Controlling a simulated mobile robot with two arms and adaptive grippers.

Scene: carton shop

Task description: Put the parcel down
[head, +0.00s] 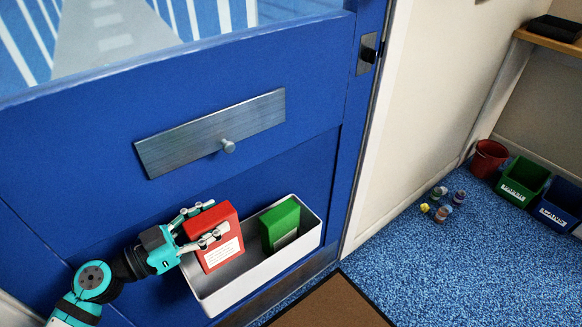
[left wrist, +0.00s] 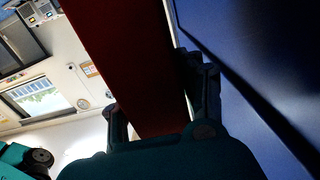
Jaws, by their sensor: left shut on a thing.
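A red parcel (head: 219,240) with a white label stands upright at the left part of a light grey open tray (head: 262,274) on the blue door. My left gripper (head: 207,224) is shut on the red parcel, with its fingers on either side of it. In the left wrist view the parcel (left wrist: 125,60) fills the middle between the fingers. I cannot tell whether the parcel's base touches the tray floor. A green parcel (head: 281,224) with a label stands in the right part of the tray. My right gripper is not in view.
The blue door (head: 110,120) has a metal plate with a knob (head: 228,146) above the tray. A brown mat (head: 335,303) lies on the blue carpet. A red bucket (head: 489,160), a green bin (head: 523,181) and a blue bin (head: 560,205) stand at the right, near several small cans (head: 441,203).

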